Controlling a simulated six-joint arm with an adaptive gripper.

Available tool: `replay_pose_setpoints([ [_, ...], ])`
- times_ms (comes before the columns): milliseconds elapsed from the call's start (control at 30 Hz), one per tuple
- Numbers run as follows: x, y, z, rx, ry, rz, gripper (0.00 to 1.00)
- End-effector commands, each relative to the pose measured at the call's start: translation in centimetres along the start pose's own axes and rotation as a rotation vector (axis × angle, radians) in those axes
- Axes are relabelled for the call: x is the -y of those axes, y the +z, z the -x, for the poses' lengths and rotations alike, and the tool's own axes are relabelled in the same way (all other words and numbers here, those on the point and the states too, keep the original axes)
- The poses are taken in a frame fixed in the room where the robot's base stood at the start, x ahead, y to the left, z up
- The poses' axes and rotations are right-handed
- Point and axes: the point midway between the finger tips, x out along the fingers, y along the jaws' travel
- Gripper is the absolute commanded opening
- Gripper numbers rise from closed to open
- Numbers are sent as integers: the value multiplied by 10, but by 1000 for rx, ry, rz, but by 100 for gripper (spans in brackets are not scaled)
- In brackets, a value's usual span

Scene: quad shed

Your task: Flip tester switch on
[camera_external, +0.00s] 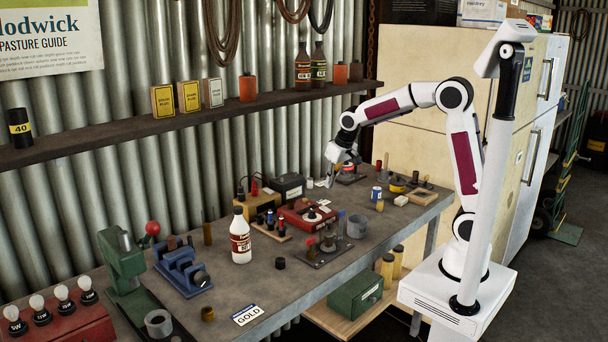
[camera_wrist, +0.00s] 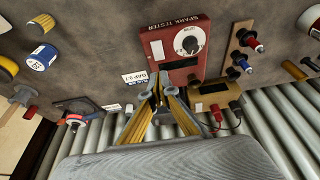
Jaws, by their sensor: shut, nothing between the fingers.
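The spark tester (camera_wrist: 205,62) is a red box with lettering, a round white dial with a dark knob (camera_wrist: 190,44) and a small pale window. In the external view the red tester (camera_external: 292,217) sits mid-bench. My gripper (camera_wrist: 157,80) has its two yellowish fingers converging at the tips, shut and empty, beside the tester's near edge in the wrist picture. I cannot tell how high the tips are above the bench. In the external view my gripper (camera_external: 333,174) hangs over the back of the bench, right of the tester. The switch lever is too small to make out clearly.
A yellow box (camera_wrist: 213,96) with red and black leads stands close to the tester. A plug holder (camera_wrist: 235,62) lies beside it. A white bottle (camera_external: 240,238), blue can (camera_external: 376,193) and grey cup (camera_external: 357,226) stand nearby. The corrugated wall (camera_external: 180,195) bounds the back.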

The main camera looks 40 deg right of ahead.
Motion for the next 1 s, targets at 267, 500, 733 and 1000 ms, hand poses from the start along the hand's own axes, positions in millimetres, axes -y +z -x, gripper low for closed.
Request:
replay_pose_setpoints([
  [267, 0, -1, 36, -3, -1, 1, 0],
  [500, 0, 6, 48, 14, -1, 43, 0],
  [733, -3, 33, 40, 59, -3, 80, 0],
  [1000, -13, 64, 47, 80, -7, 105, 0],
])
